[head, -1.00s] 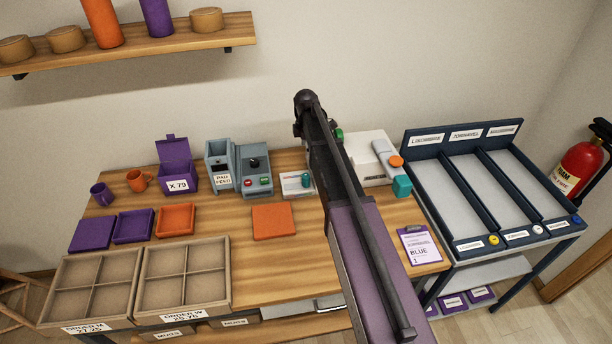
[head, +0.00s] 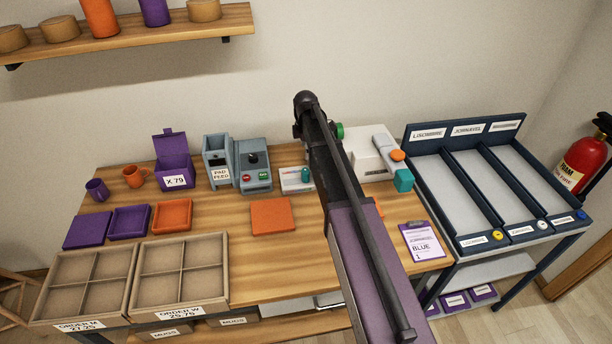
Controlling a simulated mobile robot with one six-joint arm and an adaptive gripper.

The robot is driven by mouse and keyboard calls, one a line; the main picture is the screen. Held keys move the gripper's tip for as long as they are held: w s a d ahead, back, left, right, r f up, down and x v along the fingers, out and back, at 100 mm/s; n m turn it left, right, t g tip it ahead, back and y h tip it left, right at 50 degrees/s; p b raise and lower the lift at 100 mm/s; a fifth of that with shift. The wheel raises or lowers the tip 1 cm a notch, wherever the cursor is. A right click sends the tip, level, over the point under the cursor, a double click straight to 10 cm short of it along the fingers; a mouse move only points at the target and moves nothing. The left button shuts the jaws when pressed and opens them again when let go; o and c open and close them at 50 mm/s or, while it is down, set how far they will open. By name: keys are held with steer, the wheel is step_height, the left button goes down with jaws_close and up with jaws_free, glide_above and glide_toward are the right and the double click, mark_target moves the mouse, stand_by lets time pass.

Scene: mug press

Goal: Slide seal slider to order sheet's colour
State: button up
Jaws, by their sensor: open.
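The order sheet (head: 421,243) is a white page on a purple clipboard at the table's right front; it reads "BLUE 1". A small white unit (head: 291,183) with an upright teal knob (head: 305,174) stands mid-table, left of my arm. It may be the seal slider; its markings are too small to read. A white machine (head: 368,154) with orange and teal parts stands behind my arm, partly hidden. My gripper is not visible; my arm crosses the middle of the view and covers part of the table.
A grey pad feed unit (head: 218,163) and a button box (head: 253,166) stand left of the white unit. An orange square (head: 271,216) lies in front. Divided trays (head: 183,278) fill the left front. A dark blue rack (head: 473,245) stands right.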

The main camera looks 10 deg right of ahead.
mark_target(305, 171)
steer(key=shift+f+b, duration=4.95)
steer(key=shift+f, duration=0.35)
jaws_close()
steer(key=shift+a, duration=1.7)
jaws_free()
